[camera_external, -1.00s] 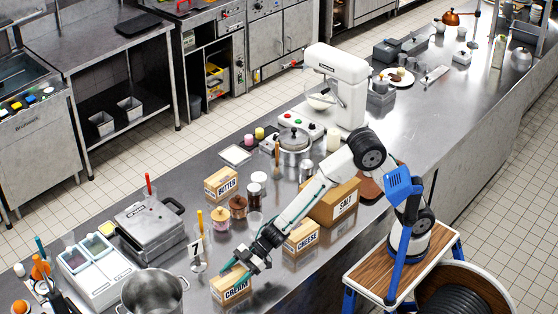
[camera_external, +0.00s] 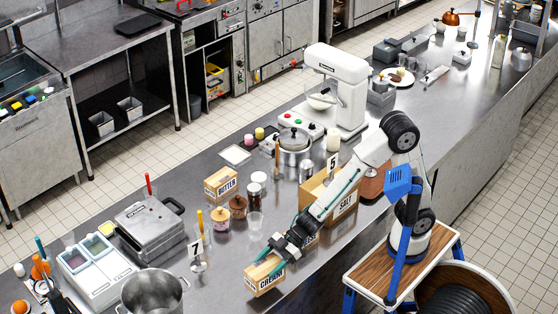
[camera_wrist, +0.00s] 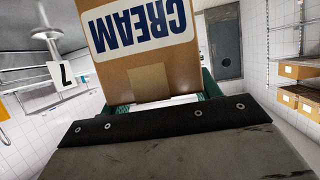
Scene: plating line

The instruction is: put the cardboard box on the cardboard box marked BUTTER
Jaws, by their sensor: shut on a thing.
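My gripper (camera_external: 277,253) is shut on the cardboard box marked CREAM (camera_external: 263,283) and holds it up near the front edge of the counter. In the wrist view the CREAM box (camera_wrist: 150,75) fills the upper middle, its label upside down, between green fingers. The cardboard box marked BUTTER (camera_external: 221,184) stands on the counter, farther back and to the left of my gripper, with its top bare. The BUTTER box does not show in the wrist view.
The box marked SALT (camera_external: 345,205) stands behind my arm; the CHEESE box is mostly hidden by it. A steel pot (camera_external: 150,293) is at left.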

